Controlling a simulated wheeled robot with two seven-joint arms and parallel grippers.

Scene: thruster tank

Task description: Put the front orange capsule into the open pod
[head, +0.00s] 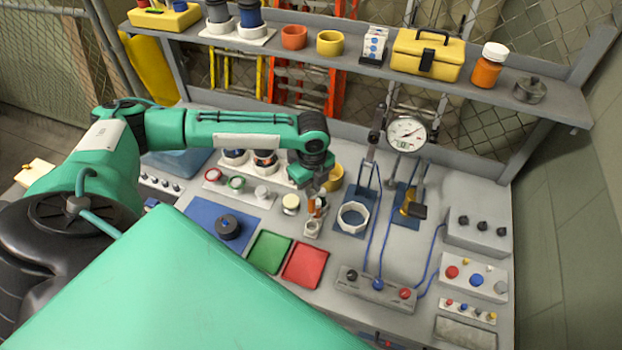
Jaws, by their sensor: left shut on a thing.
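My left gripper (316,194) points down over the middle of the workbench and is shut on a small orange capsule (319,204). The fingers and the capsule are tiny here, and the fingers hide part of the capsule. A small whitish holder with a round opening (312,228), which looks like the open pod, stands just below the capsule in the picture. I cannot tell whether the capsule touches it. My right gripper is not in view.
A cream-topped jar (290,204) stands close left of the gripper. A white ring (353,217) on a blue plate is to the right. Green (269,252) and red (304,265) trays lie in front. A shelf (370,65) with a yellow toolbox (426,54) runs behind.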

